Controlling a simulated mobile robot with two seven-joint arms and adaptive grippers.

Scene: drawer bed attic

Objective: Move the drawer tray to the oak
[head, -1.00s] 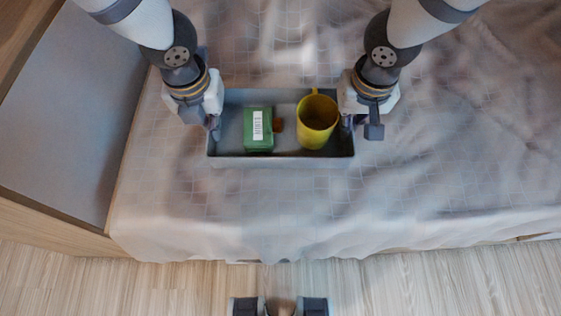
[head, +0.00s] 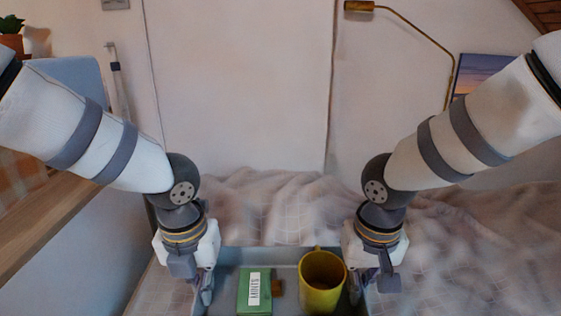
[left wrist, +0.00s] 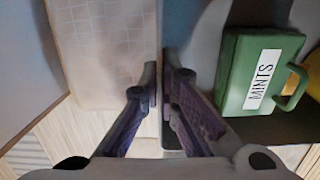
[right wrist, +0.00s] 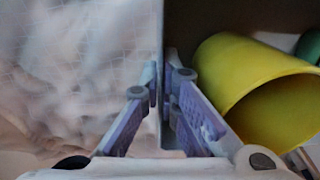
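The grey drawer tray (head: 285,254) is at the bottom centre of the head view, its front edge cut off. It holds a green tin marked MINTS (head: 255,290) and a yellow mug (head: 322,282). A small brown item (head: 277,286) shows beside the tin. My left gripper (head: 205,290) is shut on the tray's left wall, one finger on each side, as the left wrist view (left wrist: 161,80) shows. My right gripper (head: 358,286) is shut on the right wall likewise, seen in the right wrist view (right wrist: 164,80). Whether the tray clears the bed is unclear.
A rumpled pale blanket (head: 470,245) covers the bed. A wooden ledge (head: 45,225) tops a pale panel on the left, with a plant pot (head: 14,44) at its far end. A brass lamp (head: 400,20) and a picture (head: 480,72) are on the back wall.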

